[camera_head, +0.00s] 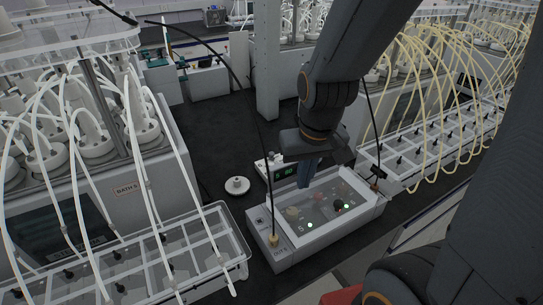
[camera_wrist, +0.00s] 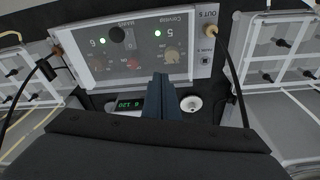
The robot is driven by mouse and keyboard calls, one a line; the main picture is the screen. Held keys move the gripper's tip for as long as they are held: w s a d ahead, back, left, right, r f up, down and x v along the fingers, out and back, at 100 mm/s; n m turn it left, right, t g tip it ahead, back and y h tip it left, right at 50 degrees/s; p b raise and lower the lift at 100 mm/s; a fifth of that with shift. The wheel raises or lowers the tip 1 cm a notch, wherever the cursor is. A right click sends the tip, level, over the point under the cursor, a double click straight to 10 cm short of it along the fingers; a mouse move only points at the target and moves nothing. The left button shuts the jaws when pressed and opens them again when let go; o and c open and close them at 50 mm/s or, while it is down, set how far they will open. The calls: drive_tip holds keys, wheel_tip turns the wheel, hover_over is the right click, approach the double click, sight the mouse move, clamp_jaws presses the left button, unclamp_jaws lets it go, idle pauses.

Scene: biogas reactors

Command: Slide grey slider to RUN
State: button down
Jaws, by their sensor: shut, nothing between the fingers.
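A light grey control box (camera_head: 283,256) stands on the dark bench in the head view; its panel shows upside down in the wrist view (camera_wrist: 85,62). The panel bears a black knob (camera_wrist: 117,34), a beige knob (camera_wrist: 172,55), a small reddish knob (camera_wrist: 133,64) and two lit green lamps. I cannot make out a grey slider or a RUN mark in either view. My gripper (camera_head: 307,182) is shut and empty, pointing down at the box's back edge. In the wrist view its fingertips (camera_wrist: 162,78) overlap the panel's edge; I cannot tell whether they touch.
A small device with a green display (camera_head: 286,172) stands behind the box. A white round piece (camera_head: 237,186) lies to its left. Black cables run to the box at both ends. Racks with tubing flank it left (camera_head: 190,257) and right (camera_head: 425,155). Dark bench behind is mostly clear.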

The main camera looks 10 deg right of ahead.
sight(272, 153)
drive_tip(key=c, duration=2.5)
unclamp_jaws()
drive_tip(key=o, duration=0.4)
drive_tip(key=shift+w, duration=0.25)
drive_tip(key=o, duration=0.4)
drive_tip(key=w+f+b, duration=0.1)
drive_tip(key=w+f, duration=0.1)
drive_tip(key=w, duration=0.6)
drive_tip(key=w+f+m+t+b, duration=0.1)
drive_tip(key=w+f+b, duration=0.1)
drive_tip(key=w, duration=0.6)
drive_tip(key=w+a+f+t+b, duration=0.1)
drive_tip(key=w+b, duration=0.1)
drive_tip(key=w, duration=0.7)
drive_tip(key=shift+f+h, duration=0.3)
drive_tip(key=shift+f, duration=0.1)
drive_tip(key=shift+o, duration=0.2)
drive_tip(key=shift+m, duration=0.3)
drive_tip(key=shift+p+x, duration=0.45)
drive_tip(key=shift+x, duration=3.25)
clamp_jaws()
